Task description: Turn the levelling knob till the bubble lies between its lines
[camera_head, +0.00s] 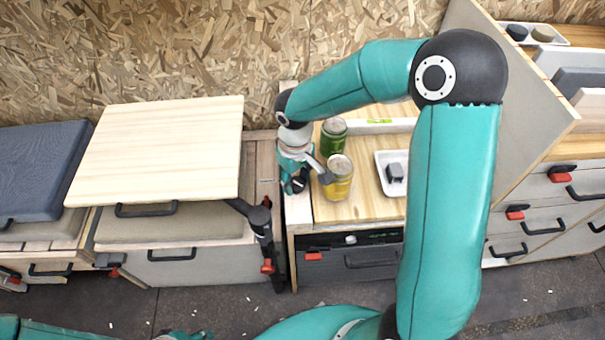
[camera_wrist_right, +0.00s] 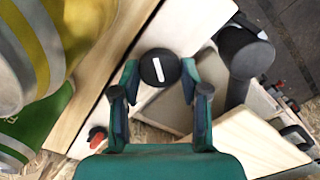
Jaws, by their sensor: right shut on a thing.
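The levelling knob (camera_wrist_right: 158,68) is a round black knob with a white mark, in the right wrist view. My right gripper (camera_wrist_right: 160,85) has its fingers on either side of it, shut on it. In the head view this gripper (camera_head: 297,183) is at the left edge of the wooden worktop and hides most of the knob. A pale level bar with a yellow-green vial (camera_head: 379,121) lies at the back of the worktop; the bubble and its lines are too small to make out. What seems my left gripper (camera_head: 185,336) is cut off at the bottom edge.
A green can (camera_head: 333,136) and a yellow can (camera_head: 338,178) stand close right of my right gripper. A white tray (camera_head: 381,172) with a grey block (camera_head: 395,172) sits farther right. A pale wooden board (camera_head: 165,150) is to the left.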

